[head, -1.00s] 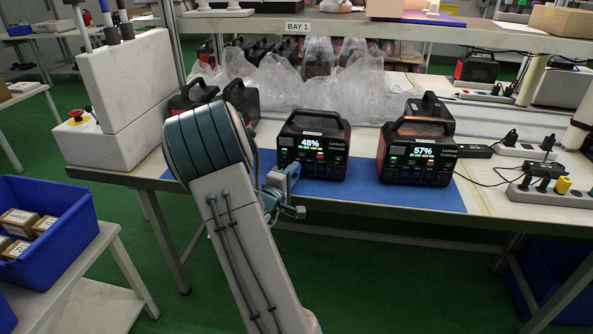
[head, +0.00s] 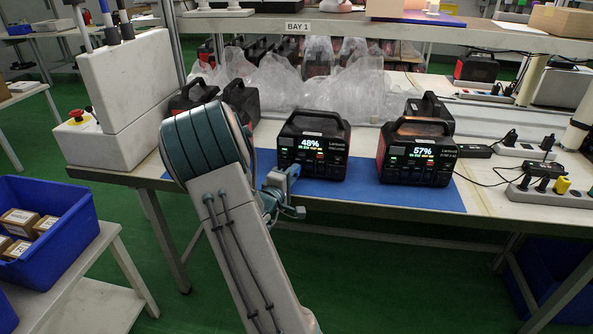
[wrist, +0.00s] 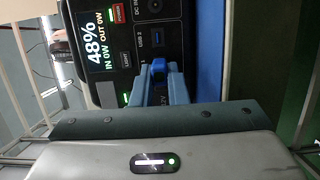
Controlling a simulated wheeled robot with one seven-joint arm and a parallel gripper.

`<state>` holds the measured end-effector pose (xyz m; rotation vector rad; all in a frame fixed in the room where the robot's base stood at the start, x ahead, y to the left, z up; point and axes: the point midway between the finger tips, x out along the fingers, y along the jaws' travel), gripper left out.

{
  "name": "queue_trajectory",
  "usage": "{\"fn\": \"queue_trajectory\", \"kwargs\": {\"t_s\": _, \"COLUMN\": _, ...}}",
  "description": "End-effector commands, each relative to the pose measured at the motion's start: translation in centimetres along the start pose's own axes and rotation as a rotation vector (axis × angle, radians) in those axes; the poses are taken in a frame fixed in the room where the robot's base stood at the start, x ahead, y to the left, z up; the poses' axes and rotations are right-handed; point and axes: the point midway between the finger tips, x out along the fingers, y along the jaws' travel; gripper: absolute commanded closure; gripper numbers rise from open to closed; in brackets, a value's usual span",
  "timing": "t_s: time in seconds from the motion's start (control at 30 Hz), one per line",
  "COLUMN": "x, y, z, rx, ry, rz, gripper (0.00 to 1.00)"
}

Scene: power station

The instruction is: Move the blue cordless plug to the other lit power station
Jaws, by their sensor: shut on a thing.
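Two lit power stations stand on the blue mat (head: 400,199): one reading 48% (head: 312,146) and, to its right, one reading 57% (head: 417,152). My gripper (head: 291,172) is at the left front of the 48% station. In the wrist view the 48% station (wrist: 119,62) fills the upper middle, turned sideways. There my gripper (wrist: 159,76) is shut on the bright blue plug (wrist: 158,67), against the front panel by the USB ports. I cannot tell how deep the plug sits. The plug is not discernible in the head view.
Unlit stations stand behind at left (head: 241,101) and behind the 57% one. Clear plastic bags (head: 285,85) lie at the back. A power strip (head: 545,194) with plugs and cables is at right. The shelf above carries a BAY 1 label (head: 298,27).

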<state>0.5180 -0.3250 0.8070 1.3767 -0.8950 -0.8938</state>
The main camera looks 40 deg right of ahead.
Motion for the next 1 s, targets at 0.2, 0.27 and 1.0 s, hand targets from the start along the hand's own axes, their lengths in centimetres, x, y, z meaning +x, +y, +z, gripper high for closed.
{"fn": "queue_trajectory", "kwargs": {"t_s": 0.2, "x": -0.2, "y": 0.0, "z": 0.0, "rx": 0.0, "ry": 0.001, "rz": 0.0, "gripper": 1.0}}
{"fn": "queue_trajectory", "kwargs": {"t_s": 0.27, "x": -0.5, "y": 0.0, "z": 0.1, "rx": 0.0, "ry": 0.0, "rz": -0.001, "gripper": 1.0}}
{"fn": "queue_trajectory", "kwargs": {"t_s": 1.0, "x": -3.4, "y": 0.0, "z": 0.8, "rx": 0.0, "ry": 0.001, "rz": -0.001, "gripper": 1.0}}
